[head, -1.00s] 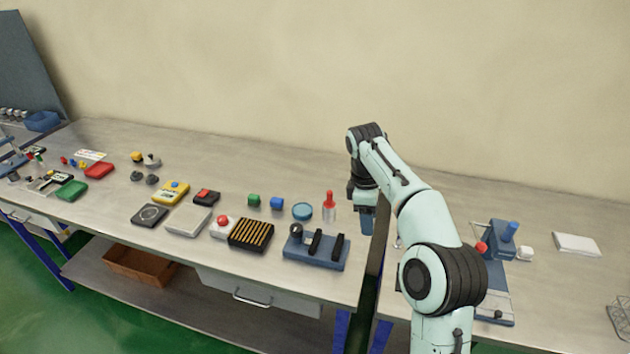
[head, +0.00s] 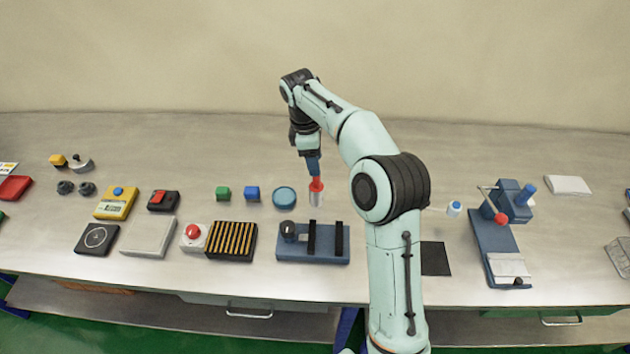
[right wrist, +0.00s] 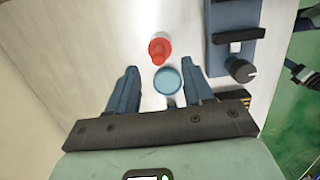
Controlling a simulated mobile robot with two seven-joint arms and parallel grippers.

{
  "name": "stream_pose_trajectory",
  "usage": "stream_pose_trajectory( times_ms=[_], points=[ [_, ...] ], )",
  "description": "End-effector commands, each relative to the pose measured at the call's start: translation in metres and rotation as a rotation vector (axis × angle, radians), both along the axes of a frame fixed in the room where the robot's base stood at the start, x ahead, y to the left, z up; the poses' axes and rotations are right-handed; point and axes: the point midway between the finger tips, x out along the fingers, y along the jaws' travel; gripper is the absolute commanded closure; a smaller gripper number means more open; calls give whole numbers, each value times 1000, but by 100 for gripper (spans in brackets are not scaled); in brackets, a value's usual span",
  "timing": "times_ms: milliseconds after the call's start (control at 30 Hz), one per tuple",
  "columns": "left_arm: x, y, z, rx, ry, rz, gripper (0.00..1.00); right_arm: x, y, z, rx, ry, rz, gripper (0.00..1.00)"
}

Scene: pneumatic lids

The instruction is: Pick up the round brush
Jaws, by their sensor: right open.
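No thing in view is plainly a round brush; I cannot tell which item it is. My right gripper (head: 313,165) is open and empty, pointing down at the red-topped bottle (head: 317,188) in the head view. In the right wrist view the blue round disc (right wrist: 168,82) shows between the open fingers (right wrist: 160,76), with the red-topped bottle (right wrist: 160,50) just beyond it. Whether the fingers are level with either is unclear. In the head view the blue disc (head: 284,197) lies left of the bottle. My left gripper is not in view.
A blue fixture with black bars (head: 312,255) is in front of the bottle. The bench behind the row is clear.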

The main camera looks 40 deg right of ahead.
Motion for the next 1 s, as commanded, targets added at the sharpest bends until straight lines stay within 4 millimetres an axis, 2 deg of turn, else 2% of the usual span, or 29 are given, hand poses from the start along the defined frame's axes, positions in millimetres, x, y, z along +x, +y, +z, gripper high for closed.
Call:
stream_pose_trajectory(
  times_ms=[33, 100, 333, 600, 900, 967, 1000],
  points=[
    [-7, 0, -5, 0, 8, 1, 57, -3, -1, -13, 1, 7, -1, 49],
    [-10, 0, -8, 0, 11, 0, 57, -4, -2, -21, 0, 6, -2, 49],
    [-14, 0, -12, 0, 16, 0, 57, -4, -4, -36, 0, 4, 0, 49],
    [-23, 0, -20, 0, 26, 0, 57, -5, -7, -75, 0, 4, 0, 49],
    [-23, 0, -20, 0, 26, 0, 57, -5, -8, -79, 0, 0, -1, 49],
    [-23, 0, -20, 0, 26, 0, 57, -5, -8, -79, 0, 0, -1, 65],
    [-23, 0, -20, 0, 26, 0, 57, -5, -8, -79, 0, 0, -1, 78]
  ],
)
